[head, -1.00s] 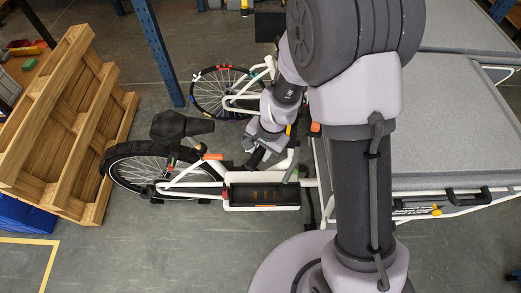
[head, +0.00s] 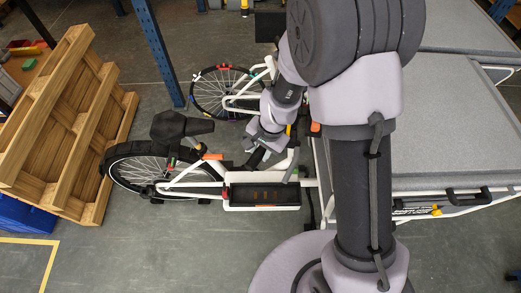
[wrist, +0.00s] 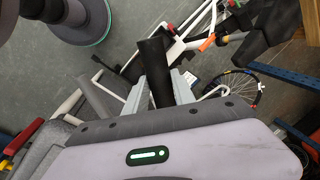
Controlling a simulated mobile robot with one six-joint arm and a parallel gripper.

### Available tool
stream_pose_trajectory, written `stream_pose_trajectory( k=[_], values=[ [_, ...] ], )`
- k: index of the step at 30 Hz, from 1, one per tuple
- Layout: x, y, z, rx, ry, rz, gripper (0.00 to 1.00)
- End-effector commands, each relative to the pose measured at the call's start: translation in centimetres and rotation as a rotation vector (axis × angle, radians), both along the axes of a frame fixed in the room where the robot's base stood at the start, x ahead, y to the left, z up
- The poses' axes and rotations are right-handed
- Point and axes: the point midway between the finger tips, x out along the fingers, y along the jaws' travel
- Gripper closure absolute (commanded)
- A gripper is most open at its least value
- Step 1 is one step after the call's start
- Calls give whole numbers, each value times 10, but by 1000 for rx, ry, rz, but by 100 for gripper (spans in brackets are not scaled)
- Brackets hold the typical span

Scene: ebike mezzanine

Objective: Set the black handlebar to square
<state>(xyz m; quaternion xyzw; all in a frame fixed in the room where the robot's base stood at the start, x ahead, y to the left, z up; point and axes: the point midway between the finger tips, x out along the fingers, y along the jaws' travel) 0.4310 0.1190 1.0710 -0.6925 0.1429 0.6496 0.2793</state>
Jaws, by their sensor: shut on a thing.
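A white e-bike (head: 180,186) stands left of my arm, with a black saddle (head: 180,128) and a fat rear tyre. In the wrist view, the black handlebar (wrist: 152,55) shows as a dark, thick bar end standing between my two grey fingers. My gripper (wrist: 158,92) is shut on it. In the head view my gripper (head: 264,150) is over the bike's front part, with a short black piece of the handlebar (head: 256,158) showing beside it. The rest of the handlebar and the front wheel are hidden by my arm, so I cannot tell its angle.
A second white bike's wheel (head: 222,92) is just behind. A blue post (head: 157,50) and a tilted wooden pallet (head: 68,125) stand left. A large grey-topped platform (head: 450,120) fills the right.

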Motion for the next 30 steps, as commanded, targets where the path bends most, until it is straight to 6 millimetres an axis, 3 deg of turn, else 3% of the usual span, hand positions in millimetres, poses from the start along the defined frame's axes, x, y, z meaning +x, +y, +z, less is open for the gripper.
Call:
stream_pose_trajectory(
  k=[8,18,27,28,30],
  values=[
    [0,0,0,0,0,1,100],
    [-18,-43,2,0,15,168,100],
    [-20,-46,5,1,19,185,100],
    [-20,-46,5,1,19,184,67],
    [-20,-46,5,1,19,184,54]
  ],
)
